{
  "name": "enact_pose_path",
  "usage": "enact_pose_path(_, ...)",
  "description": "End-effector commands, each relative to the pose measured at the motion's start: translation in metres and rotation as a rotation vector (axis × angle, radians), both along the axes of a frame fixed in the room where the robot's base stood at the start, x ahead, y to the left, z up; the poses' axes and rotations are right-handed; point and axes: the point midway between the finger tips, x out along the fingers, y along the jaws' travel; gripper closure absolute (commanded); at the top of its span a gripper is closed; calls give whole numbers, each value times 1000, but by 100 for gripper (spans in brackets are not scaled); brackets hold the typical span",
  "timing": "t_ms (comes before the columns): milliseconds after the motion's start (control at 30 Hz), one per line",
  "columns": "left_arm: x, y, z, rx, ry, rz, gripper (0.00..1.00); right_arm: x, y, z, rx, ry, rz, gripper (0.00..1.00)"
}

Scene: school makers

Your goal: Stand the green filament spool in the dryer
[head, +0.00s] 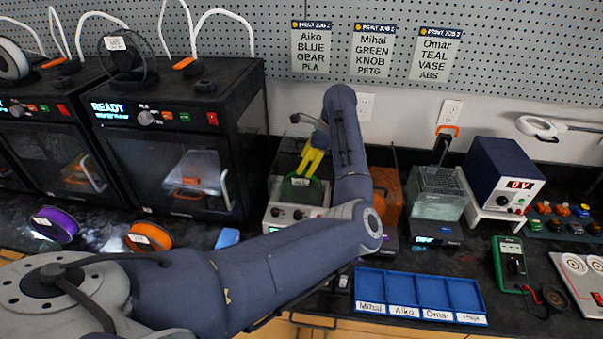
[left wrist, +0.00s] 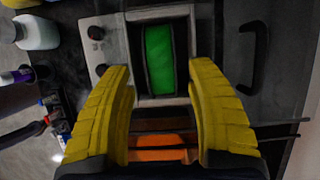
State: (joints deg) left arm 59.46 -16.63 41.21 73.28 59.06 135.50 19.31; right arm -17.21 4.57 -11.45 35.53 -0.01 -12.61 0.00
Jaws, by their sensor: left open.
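The green filament spool shows edge-on in the left wrist view (left wrist: 160,60), its green band between dark rims, in the slot of the dryer (left wrist: 185,12), which has a pale frame. In the head view the green spool (head: 312,194) is partly hidden by my gripper, and the dryer's pale front with knobs (head: 290,213) shows below it. My left gripper (head: 309,163) has yellow fingers, which are open. In the left wrist view the fingers (left wrist: 160,72) are apart on either side of the spool, with gaps. My right gripper is not in view.
Purple (head: 55,224) and orange (head: 149,236) spools lie at the left before the black printers (head: 180,120). A blue labelled tray (head: 420,290) lies at the front. A power supply (head: 505,173) and green multimeter (head: 510,262) stand at the right.

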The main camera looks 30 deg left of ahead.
Motion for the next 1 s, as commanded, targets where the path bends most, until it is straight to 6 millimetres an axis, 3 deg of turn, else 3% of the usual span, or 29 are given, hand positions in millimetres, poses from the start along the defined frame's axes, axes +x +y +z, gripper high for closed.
enact_pose_path(133,4,-8,20,-1,-2,-1,43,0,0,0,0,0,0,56)
enact_pose_path(333,6,-14,35,-1,0,-1,43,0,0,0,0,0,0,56)
enact_pose_path(1000,7,-9,43,29,6,-7,43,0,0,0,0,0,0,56)
